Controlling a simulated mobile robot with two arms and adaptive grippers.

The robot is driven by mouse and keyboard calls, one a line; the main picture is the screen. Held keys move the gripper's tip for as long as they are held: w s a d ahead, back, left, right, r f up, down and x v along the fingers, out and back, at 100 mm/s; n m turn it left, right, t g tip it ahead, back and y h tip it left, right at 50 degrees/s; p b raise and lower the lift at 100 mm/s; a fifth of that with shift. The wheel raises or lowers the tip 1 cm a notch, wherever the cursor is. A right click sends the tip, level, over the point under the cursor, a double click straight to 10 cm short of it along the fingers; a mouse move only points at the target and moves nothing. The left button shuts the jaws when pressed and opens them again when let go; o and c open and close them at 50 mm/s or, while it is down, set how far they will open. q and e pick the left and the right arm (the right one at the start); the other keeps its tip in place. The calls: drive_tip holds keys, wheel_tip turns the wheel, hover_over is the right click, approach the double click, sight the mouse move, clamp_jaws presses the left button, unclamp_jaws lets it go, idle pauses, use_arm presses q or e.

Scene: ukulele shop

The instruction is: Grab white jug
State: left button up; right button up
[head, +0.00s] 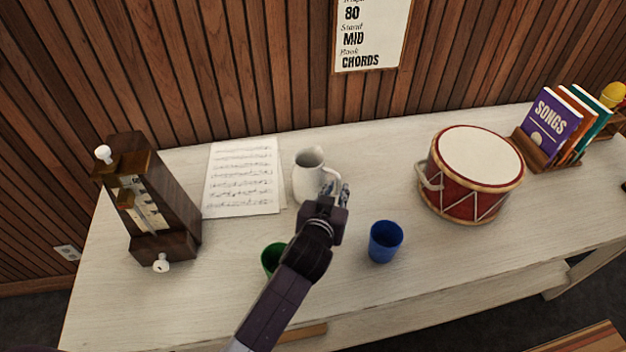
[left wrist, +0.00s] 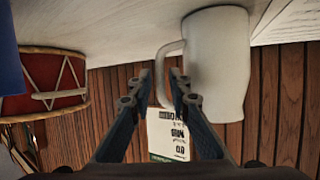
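The white jug (head: 308,176) stands upright on the pale tabletop, beside the sheet music, its handle toward the right. My left gripper (head: 340,190) is at the handle side of the jug, reaching over the table. In the left wrist view, which is upside down, the jug (left wrist: 218,60) is at upper right and its handle reaches in between my left fingertips (left wrist: 162,78). The fingers are apart, with a gap around the outer part of the handle. I cannot tell whether a finger touches it. My right gripper is not in view.
A blue cup (head: 385,242) stands right of my left arm, and a green cup (head: 271,260) is partly hidden by it. A metronome (head: 150,200), sheet music (head: 240,180), red drum (head: 470,175) and songbooks (head: 552,124) are on the table (head: 220,300). A wood-panelled wall is behind.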

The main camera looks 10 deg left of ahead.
use_arm(q)
drive_tip(key=shift+x, duration=1.4)
clamp_jaws()
